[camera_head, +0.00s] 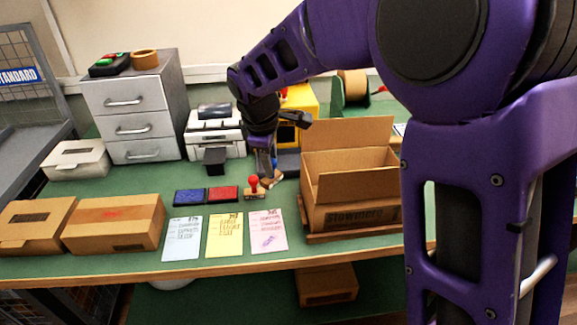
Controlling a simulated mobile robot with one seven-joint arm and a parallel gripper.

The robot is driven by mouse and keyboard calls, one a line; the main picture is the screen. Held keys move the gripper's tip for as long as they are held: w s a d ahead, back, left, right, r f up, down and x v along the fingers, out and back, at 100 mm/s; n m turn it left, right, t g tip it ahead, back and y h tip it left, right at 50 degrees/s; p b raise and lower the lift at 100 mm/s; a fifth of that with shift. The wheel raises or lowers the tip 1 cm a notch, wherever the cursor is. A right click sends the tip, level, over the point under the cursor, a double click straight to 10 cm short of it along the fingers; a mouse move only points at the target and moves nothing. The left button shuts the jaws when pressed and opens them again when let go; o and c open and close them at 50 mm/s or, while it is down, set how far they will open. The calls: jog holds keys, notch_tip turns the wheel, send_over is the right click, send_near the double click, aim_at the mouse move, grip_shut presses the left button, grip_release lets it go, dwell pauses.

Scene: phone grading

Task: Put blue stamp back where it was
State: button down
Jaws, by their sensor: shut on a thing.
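My gripper (268,168) points down over the green table, just behind and right of the red stamp (254,187). It is shut on what looks like the blue stamp (273,178), which is mostly hidden by the fingers. A small wooden block shows at the fingertips, low at the table top. I cannot tell if it touches the table. The red stamp stands upright on its wooden base. A blue ink pad (189,197) and a red ink pad (223,194) lie left of the stamps.
Blue, yellow and pink cards (225,250) lie in front. An open carton (350,218) stands close on the right. Closed cartons (112,237) are at left. A printer (213,128), grey drawers (126,100) and a yellow machine (300,100) stand behind.

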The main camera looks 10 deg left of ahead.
jog(key=w+d, duration=0.1)
jog(key=w, duration=0.5)
notch_tip(320, 180, down, 9)
jog(key=shift+d+r+b, duration=0.1)
jog(key=shift+b, duration=0.85)
jog(key=shift+s, duration=0.1)
jog(key=shift+f, duration=0.3)
jog(key=c, duration=0.6)
grip_release()
